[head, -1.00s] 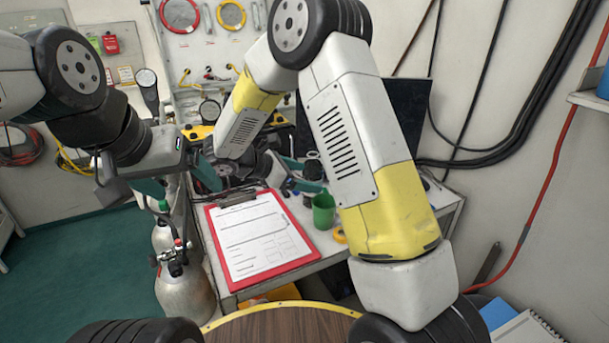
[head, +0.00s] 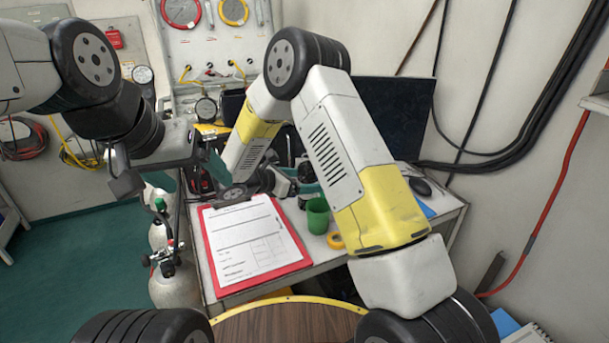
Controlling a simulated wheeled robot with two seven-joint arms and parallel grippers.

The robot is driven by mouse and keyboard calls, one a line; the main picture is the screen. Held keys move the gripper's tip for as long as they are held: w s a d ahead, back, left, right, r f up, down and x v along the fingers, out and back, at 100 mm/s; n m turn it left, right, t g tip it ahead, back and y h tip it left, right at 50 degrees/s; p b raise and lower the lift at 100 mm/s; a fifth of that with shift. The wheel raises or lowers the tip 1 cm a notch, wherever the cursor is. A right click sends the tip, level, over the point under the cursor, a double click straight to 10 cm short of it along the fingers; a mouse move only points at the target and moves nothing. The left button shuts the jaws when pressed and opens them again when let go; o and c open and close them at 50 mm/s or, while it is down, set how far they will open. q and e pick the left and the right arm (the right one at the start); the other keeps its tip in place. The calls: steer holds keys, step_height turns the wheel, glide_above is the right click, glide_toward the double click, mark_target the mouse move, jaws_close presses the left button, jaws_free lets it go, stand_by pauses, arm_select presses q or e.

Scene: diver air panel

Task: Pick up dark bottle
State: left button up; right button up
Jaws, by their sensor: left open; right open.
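A small dark shape that may be the dark bottle (head: 305,172) stands on the bench behind my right gripper. It is mostly hidden, and I cannot tell its outline. My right gripper (head: 303,187) is open, low over the bench between the clipboard and the monitor, close to that dark shape. I see nothing held in it.
A red clipboard (head: 205,245) with a paper form lies on the bench front. A green cup (head: 317,215) and a yellow tape roll (head: 335,240) are right of it. A dark monitor (head: 400,115) stands behind. Grey cylinders (head: 175,288) stand left of the bench.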

mark_target(314, 180)
steer(key=x, duration=0.4)
steer(key=shift+d, duration=0.1)
jaws_close()
